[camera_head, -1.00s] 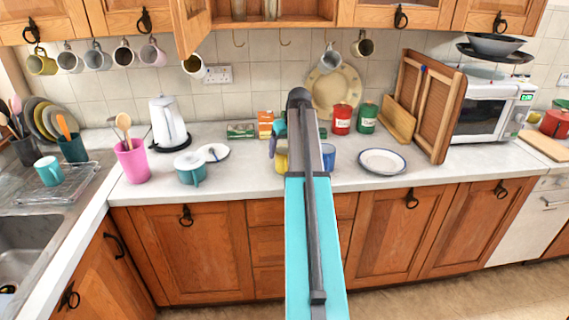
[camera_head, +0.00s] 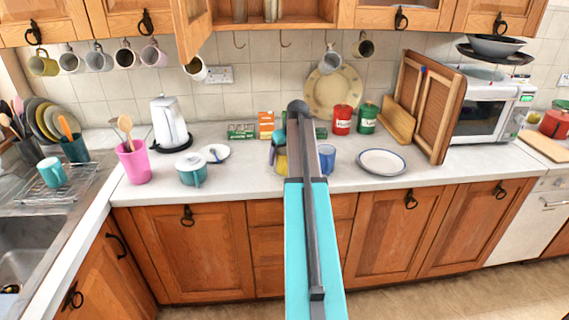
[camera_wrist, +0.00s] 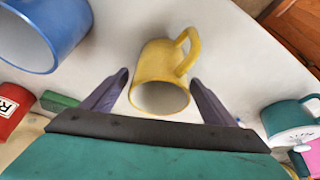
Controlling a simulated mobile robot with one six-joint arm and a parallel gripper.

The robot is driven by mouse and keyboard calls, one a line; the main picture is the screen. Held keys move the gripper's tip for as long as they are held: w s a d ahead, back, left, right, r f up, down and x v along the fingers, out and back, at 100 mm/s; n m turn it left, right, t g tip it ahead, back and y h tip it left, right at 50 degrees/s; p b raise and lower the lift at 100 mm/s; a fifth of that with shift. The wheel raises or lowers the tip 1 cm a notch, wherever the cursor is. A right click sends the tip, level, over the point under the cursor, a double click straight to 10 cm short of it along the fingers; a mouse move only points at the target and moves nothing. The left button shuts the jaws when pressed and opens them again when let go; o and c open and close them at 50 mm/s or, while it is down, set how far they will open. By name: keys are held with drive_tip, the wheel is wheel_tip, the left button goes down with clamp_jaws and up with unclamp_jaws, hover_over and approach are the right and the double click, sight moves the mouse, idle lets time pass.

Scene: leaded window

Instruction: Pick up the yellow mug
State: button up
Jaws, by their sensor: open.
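The yellow mug (camera_wrist: 160,78) stands on the pale countertop in the wrist view, its handle toward the upper right and its rim toward my gripper. My gripper (camera_wrist: 158,92) is open, with one finger on either side of the mug's rim end and visible gaps at both sides. In the head view only a part of the yellow mug (camera_head: 281,165) shows, left of my arm, which hides the rest. My gripper fingers are mostly hidden behind my arm there.
A blue mug (camera_wrist: 45,30) stands close to the left in the wrist view, and a teal pot (camera_wrist: 290,118) to the right. A white plate (camera_head: 382,162) lies right of the blue mug. Red (camera_head: 341,119) and green (camera_head: 367,117) canisters stand behind.

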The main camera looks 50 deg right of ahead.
drive_tip(key=shift+x, duration=0.9)
drive_tip(key=c, duration=1.3)
drive_tip(key=shift+c, duration=0.2)
drive_tip(key=shift+r, duration=0.1)
wheel_tip(320, 180, up, 10)
drive_tip(key=b, duration=0.2)
